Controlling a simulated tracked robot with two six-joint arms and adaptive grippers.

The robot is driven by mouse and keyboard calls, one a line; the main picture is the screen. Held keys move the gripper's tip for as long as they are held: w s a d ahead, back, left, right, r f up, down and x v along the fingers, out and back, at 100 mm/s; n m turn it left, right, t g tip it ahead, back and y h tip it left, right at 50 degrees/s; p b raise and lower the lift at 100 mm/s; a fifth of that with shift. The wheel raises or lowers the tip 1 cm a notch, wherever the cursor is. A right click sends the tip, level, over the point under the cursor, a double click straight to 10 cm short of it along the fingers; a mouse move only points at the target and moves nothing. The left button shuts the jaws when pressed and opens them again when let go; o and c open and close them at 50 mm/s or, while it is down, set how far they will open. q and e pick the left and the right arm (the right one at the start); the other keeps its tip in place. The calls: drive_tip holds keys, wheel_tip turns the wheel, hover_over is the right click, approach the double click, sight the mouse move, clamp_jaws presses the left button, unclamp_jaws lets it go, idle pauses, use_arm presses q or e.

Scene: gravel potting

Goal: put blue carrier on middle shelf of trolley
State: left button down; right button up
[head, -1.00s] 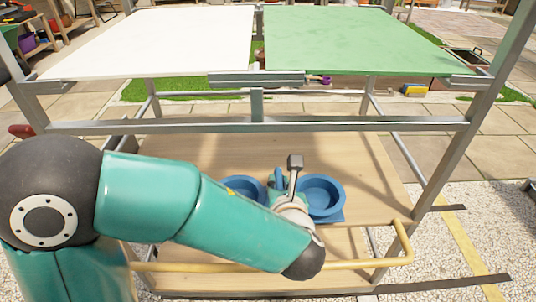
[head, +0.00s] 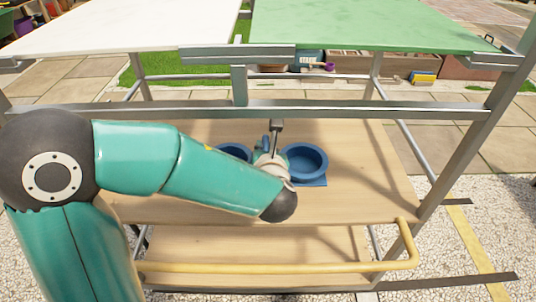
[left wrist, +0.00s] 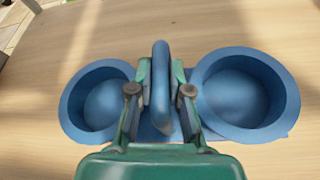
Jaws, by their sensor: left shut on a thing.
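The blue carrier (head: 306,163) has two round cups and an upright handle between them. It is over the wooden middle shelf (head: 365,195) of the trolley; I cannot tell whether its base touches the board. My left gripper (head: 268,152) reaches in from the left and is partly hidden by its own wrist. In the left wrist view my left gripper (left wrist: 160,92) is shut on the carrier's handle (left wrist: 161,70), with a finger on each side. Both carrier cups (left wrist: 245,92) look empty there. My right gripper is not in view.
The trolley's top has a white panel (head: 110,28) and a green panel (head: 360,25). A grey crossbar (head: 330,112) runs above the middle shelf. A yellow rail (head: 270,267) crosses the front, by the lower shelf (head: 250,247). The shelf is clear right of the carrier.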

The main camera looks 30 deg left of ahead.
use_arm(q)
drive_tip(key=c, duration=1.1)
unclamp_jaws()
drive_tip(key=shift+s+r, duration=0.1)
drive_tip(key=shift+r, duration=0.05)
drive_tip(key=shift+s+d+r+p, duration=0.15)
drive_tip(key=shift+s+d+p, duration=0.1)
drive_tip(key=shift+p, duration=0.05)
drive_tip(key=p+v, duration=0.3)
drive_tip(key=v, duration=0.8)
